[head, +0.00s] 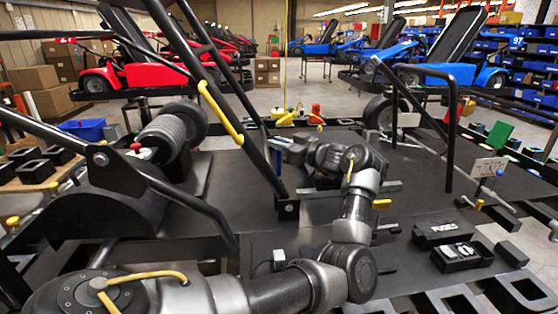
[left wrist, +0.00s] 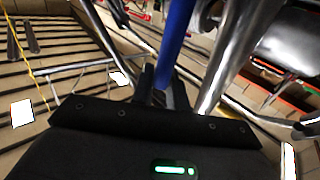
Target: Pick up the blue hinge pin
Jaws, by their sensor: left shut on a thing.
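The blue hinge pin (left wrist: 176,42) shows in the left wrist view as a straight blue rod, running up from between the dark fingers of my left gripper (left wrist: 162,92). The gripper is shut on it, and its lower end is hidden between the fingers. In the head view my left gripper (head: 292,149) is over the dark kart deck, near a slanted black bar. My right gripper is not in view.
A slanted black bar (head: 240,115) with a yellow handle stands just left of the gripper. A black hoop bar (head: 450,130) stands to the right. A black fuse box (head: 443,229) lies at front right. Red and blue karts stand behind. The deck between is partly clear.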

